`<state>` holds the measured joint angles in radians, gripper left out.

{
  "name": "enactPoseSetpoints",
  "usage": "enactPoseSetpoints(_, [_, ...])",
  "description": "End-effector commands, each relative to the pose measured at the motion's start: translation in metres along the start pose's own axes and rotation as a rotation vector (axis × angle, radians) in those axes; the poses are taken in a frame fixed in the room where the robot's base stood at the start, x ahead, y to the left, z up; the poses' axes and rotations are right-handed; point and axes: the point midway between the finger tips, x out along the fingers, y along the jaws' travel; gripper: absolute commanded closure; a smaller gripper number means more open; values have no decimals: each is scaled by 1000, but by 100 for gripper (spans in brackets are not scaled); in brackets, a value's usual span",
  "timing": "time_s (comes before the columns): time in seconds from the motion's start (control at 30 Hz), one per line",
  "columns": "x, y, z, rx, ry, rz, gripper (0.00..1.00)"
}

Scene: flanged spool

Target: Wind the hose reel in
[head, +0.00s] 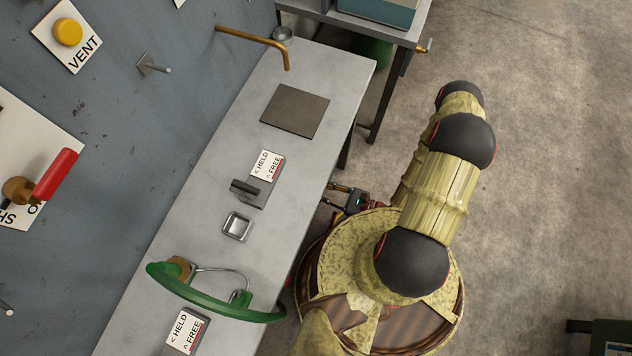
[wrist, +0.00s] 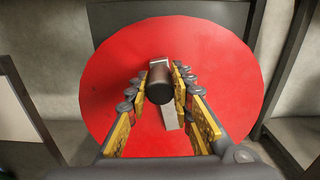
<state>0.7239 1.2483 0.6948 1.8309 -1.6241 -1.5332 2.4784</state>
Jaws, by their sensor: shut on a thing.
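The red round face of the reel (wrist: 110,75) fills most of the wrist view. A pale crank arm (wrist: 170,121) lies across it and carries a dark round-ended handle (wrist: 160,88). My gripper (wrist: 161,76) is shut on this handle, one finger on either side. In the head view my gripper (head: 338,194) reaches to the bench's front edge. The reel is largely hidden there under the bench and behind my arm. No hose can be made out.
The grey bench (head: 215,165) holds two HELD/FREE plates (head: 266,165) (head: 186,331), a small metal tray (head: 237,227), a dark square plate (head: 295,110) and a green handwheel (head: 205,302). A brass pipe (head: 255,39) juts from the wall. Open floor lies right.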

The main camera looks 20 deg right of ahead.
Motion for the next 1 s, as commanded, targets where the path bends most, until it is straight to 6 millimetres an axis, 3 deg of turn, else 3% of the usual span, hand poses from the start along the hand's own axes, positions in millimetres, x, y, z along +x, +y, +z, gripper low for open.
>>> enactPoseSetpoints(0.53, [-1, 0, -1, 21, 3, -1, 100])
enactPoseSetpoints(0.57, [-1, 0, -1, 21, 3, -1, 75])
enactPoseSetpoints(0.87, [-1, 0, 0, 21, 2, -1, 58])
enactPoseSetpoints(1.0, [0, 0, 0, 22, 1, -1, 58])
